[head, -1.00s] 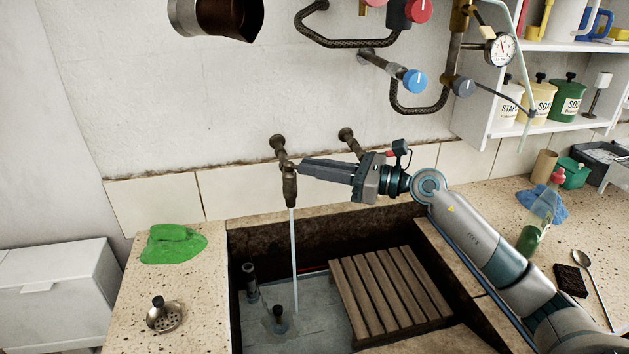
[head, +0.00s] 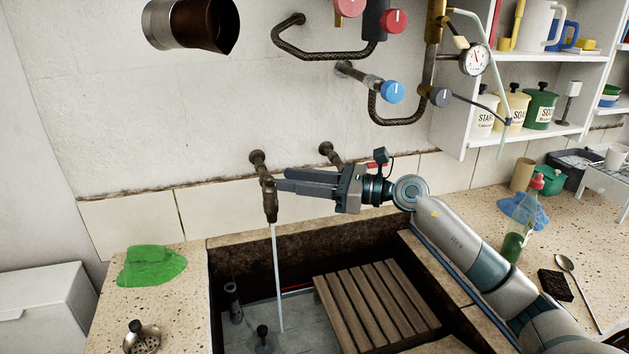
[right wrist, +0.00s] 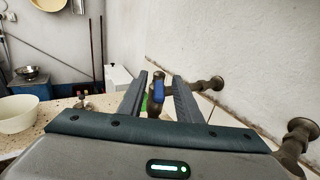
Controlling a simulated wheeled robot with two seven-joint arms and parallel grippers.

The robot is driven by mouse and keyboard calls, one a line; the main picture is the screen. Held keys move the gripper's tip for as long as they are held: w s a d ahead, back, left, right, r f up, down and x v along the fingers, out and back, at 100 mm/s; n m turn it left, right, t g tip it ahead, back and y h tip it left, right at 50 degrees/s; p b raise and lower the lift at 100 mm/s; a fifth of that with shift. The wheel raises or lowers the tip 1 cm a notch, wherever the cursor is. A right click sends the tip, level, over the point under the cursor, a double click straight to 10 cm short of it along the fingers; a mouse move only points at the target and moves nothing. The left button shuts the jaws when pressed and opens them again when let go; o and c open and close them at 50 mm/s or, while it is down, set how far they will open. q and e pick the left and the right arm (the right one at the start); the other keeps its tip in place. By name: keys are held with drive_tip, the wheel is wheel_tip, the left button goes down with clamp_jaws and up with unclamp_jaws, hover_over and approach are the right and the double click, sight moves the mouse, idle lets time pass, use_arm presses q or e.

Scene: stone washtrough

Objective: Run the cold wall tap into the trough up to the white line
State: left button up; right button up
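The brass cold wall tap (head: 269,200) is at the trough's back left. A thin stream of water (head: 278,270) runs from it into the stone trough (head: 320,240). My right gripper (head: 280,181) is at the tap, coming from the right. In the right wrist view its fingers (right wrist: 159,97) stand apart, with the tap's blue lever (right wrist: 158,92) between them and gaps on both sides. A black-knobbed plug (head: 262,332) stands on the trough floor, under what looks like shallow water. I cannot make out the white line. My left gripper is out of view.
A wooden slatted rack (head: 375,305) covers the trough's right part. A second wall pipe (head: 328,150) is behind my right gripper. A green cloth (head: 150,266) lies on the left ledge. A bottle (head: 518,235) and a spoon (head: 578,285) are on the right counter.

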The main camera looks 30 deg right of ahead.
drive_tip(key=shift+s+d+f, duration=0.15)
drive_tip(key=shift+s+d, duration=0.15)
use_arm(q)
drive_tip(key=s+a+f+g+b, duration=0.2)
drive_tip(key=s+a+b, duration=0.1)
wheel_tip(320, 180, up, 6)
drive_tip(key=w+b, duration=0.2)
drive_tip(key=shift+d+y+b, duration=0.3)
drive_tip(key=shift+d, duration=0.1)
use_arm(e)
drive_tip(key=v, duration=1.6)
drive_tip(key=shift+s+r, duration=0.2)
drive_tip(key=shift+r, duration=0.05)
drive_tip(key=shift+d, duration=0.15)
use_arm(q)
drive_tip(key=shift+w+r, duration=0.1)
use_arm(e)
drive_tip(key=shift+c, duration=0.3)
